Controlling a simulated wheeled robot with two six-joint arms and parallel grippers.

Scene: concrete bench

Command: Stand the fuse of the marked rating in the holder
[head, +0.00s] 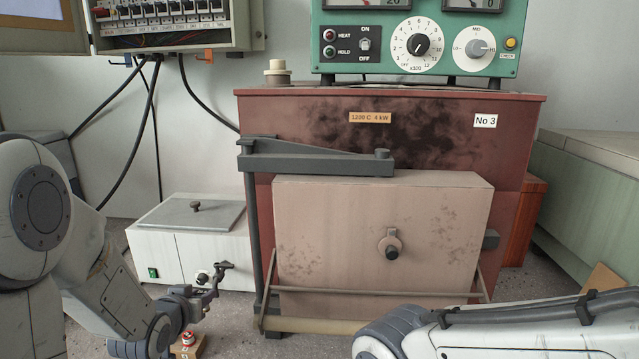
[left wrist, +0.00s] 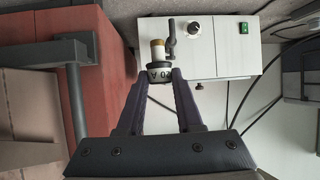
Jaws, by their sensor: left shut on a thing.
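My left gripper (head: 208,292) is low in front of the white box in the head view. In the left wrist view its two fingers (left wrist: 158,82) are shut on a fuse with a pale band (left wrist: 157,72) and a brass-coloured end (left wrist: 157,48). A dark lever-like shape (left wrist: 171,40) shows beside the brass end. A small red and white piece (head: 187,338) sits on a wooden block (head: 190,350) just below the gripper in the head view. I cannot tell which thing is the holder. My right gripper is out of view.
A white box (head: 178,235) with a green switch stands behind the left gripper. A red furnace (head: 440,120) with a pale door (head: 350,215) and grey bracket fills the middle. A green control panel (head: 345,65) sits on top. An open breaker cabinet (head: 180,38) hangs upper left.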

